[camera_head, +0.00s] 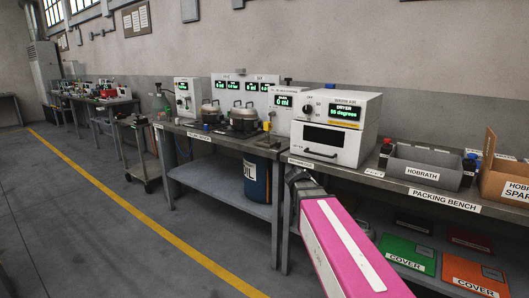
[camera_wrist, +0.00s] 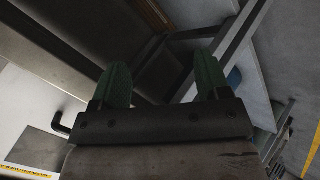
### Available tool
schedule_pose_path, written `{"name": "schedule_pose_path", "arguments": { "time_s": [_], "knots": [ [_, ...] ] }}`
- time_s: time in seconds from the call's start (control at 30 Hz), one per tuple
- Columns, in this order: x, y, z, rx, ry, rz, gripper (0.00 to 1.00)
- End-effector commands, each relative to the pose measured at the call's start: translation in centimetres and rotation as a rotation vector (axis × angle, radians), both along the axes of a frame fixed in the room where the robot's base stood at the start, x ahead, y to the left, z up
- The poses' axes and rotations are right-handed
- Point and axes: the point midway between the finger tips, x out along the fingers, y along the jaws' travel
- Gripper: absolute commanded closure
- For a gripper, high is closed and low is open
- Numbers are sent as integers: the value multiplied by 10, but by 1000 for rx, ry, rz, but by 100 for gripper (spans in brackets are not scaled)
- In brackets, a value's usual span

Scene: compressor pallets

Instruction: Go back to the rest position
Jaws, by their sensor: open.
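My gripper (camera_wrist: 161,80) shows in the wrist view with its two green fingers well apart and nothing between them. In the head view my pink arm reaches in from the bottom right. Its dark end (camera_head: 299,183) is by the front edge of the packing bench (camera_head: 335,170), below and left of the white dryer (camera_head: 333,128). The fingers themselves are hard to make out in the head view. The dryer's door is shut and its display reads 85 degrees.
A grey HOBRATH bin (camera_head: 424,168) and a cardboard box (camera_head: 505,180) stand right of the dryer. Green (camera_head: 407,255) and orange (camera_head: 474,275) cover sheets lie on the lower shelf. A blue drum (camera_head: 257,178) is under the neighbouring bench. The floor at left is open.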

Motion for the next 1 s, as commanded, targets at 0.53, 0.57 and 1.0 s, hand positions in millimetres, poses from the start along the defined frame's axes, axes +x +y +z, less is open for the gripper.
{"name": "schedule_pose_path", "arguments": {
  "time_s": [0.53,0.57,1.0],
  "knots": [
    [-171,10,-180,595,412,-325,31],
    [-175,11,-183,612,422,-334,31],
    [-184,14,-189,652,447,-356,31]
  ]
}}
